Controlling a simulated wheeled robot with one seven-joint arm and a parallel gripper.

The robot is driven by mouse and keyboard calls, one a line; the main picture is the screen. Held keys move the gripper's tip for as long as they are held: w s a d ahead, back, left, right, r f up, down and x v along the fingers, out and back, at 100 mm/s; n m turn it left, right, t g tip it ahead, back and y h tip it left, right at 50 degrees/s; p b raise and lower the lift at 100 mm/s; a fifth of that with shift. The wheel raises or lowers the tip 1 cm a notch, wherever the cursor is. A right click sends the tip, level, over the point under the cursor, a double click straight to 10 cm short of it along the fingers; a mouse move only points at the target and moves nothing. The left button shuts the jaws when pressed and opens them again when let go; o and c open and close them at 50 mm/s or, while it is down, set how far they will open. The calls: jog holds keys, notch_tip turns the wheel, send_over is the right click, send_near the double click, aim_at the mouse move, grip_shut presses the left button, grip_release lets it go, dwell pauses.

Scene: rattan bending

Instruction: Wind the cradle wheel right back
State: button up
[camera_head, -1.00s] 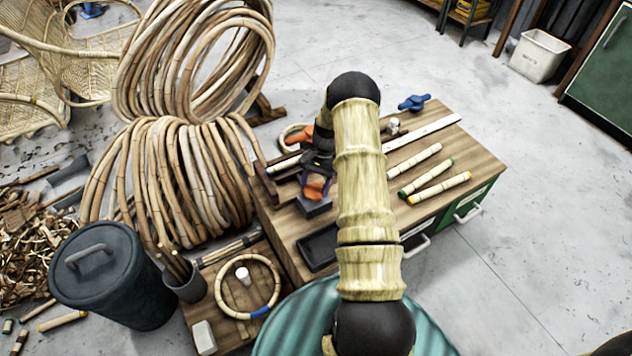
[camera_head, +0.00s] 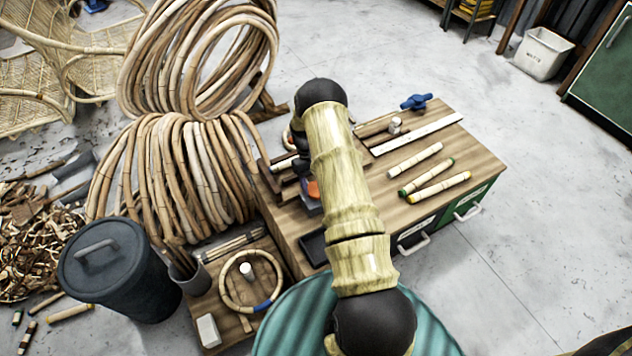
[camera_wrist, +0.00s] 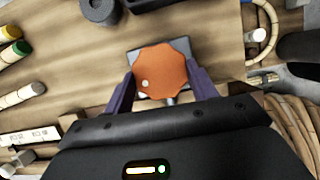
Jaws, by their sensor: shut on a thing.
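The cradle wheel (camera_wrist: 163,66) is an orange, scalloped disc with a small pale dot near its lower left edge. It sits over a dark grey block (camera_wrist: 132,57) on the wooden bench top. My gripper (camera_wrist: 160,84) has its two purple fingers on the left and right sides of the wheel, shut on its rim. In the head view a small part of the orange wheel (camera_head: 313,189) shows beside my arm. My arm hides most of the gripper and the cradle there.
The wooden bench (camera_head: 470,152) carries several pale rattan pieces (camera_head: 427,176), a long white strip (camera_head: 425,131), and a blue-handled object (camera_head: 416,102). Large rattan coils (camera_head: 170,175) stand close on the left. A lidded dark bin (camera_head: 115,270) is at lower left. Floor is clear on the right.

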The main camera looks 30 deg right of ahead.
jog(key=n, duration=0.2)
jog(key=n+h+p, duration=0.1)
jog(key=shift+w+a+r+n+h, duration=0.1)
jog(key=shift+a+r+n+h, duration=0.05)
jog(key=shift+n+h, duration=0.2)
jog(key=n+t+h+p, duration=0.1)
jog(key=n, duration=0.2)
jog(key=shift+a+n+p, duration=0.15)
jog(key=shift+n+p, duration=0.15)
jog(key=shift+n, duration=0.05)
jog(key=n, duration=0.1)
jog(key=n+t+h+p, duration=0.1)
jog(key=n, duration=0.1)
jog(key=shift+s+a+n, duration=0.15)
jog(key=shift+s+n, duration=0.05)
jog(key=shift+n, duration=0.1)
jog(key=shift+s+n+t+h+p, duration=0.15)
jog(key=shift+n+t+p, duration=0.2)
jog(key=shift+n, duration=0.4)
jog(key=shift+w+n+t+h+p, duration=0.15)
jog(key=shift+n+p, duration=0.25)
jog(key=shift+n, duration=0.35)
jog(key=shift+s, duration=0.1)
jog(key=o, duration=1)
